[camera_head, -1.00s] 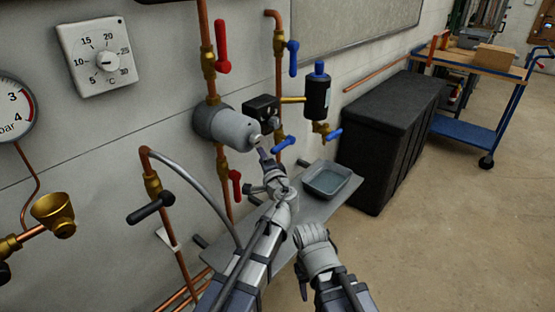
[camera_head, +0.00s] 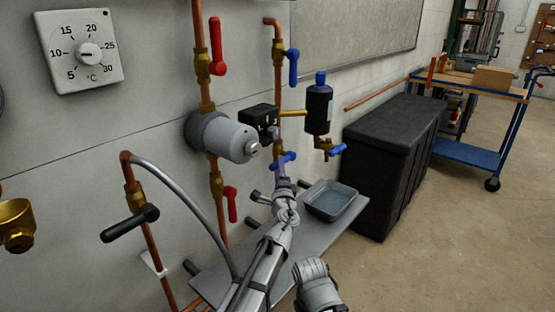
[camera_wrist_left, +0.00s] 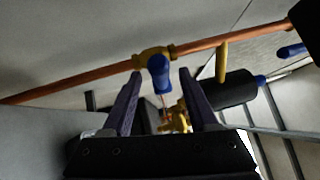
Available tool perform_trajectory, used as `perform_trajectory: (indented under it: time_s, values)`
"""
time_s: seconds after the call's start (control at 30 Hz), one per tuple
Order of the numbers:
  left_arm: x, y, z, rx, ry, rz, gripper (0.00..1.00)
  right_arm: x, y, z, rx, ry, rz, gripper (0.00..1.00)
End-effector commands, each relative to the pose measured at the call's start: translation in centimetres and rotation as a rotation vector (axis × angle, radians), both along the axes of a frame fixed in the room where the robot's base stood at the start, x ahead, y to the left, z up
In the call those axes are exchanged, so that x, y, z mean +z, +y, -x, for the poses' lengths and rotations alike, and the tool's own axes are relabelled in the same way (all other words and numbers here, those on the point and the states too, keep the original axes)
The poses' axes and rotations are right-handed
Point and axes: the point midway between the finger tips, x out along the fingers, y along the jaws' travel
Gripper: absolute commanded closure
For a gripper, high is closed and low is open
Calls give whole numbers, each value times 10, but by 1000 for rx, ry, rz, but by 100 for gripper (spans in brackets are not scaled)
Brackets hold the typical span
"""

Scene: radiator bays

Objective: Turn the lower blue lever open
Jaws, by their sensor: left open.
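The lower blue lever (camera_head: 287,159) is on a brass valve on the right copper pipe, below the black box. In the left wrist view the blue lever (camera_wrist_left: 160,74) points toward the camera, its brass valve body (camera_wrist_left: 153,53) behind it. My left gripper (camera_head: 282,172) is open just in front of the lever. In the left wrist view the lever shows between the two dark fingers (camera_wrist_left: 160,95), with gaps on both sides; I cannot tell whether its end is inside the jaws. My right arm's end (camera_head: 315,284) is low in the head view; its fingers cannot be made out.
An upper blue lever (camera_head: 293,67) is on the same pipe. Red levers (camera_head: 217,48) are on the left pipe. A grey cylinder (camera_head: 222,137), black bottle (camera_head: 319,108) and its blue tap (camera_head: 338,149) are close by. A tray (camera_head: 334,201) sits on the shelf (camera_head: 318,235) below.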

Motion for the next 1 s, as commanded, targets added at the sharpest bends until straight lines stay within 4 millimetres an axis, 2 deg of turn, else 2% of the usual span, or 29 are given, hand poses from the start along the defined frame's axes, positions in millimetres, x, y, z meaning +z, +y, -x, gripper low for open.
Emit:
perform_trajectory:
  time_s: [0.03,0.33,0.47,0.67,1.0]
  values:
    - [2,1,-10,1,0,0,40,2,0,0,0,0,0,50]
    - [8,7,-54,1,0,0,40,8,0,0,0,1,-2,50]
    - [9,8,-60,0,0,1,40,9,0,0,-1,1,-2,50]
    - [8,9,-59,0,0,0,40,8,0,0,-1,1,-2,50]
    - [8,9,-59,0,0,0,76,8,0,0,0,1,-2,50]
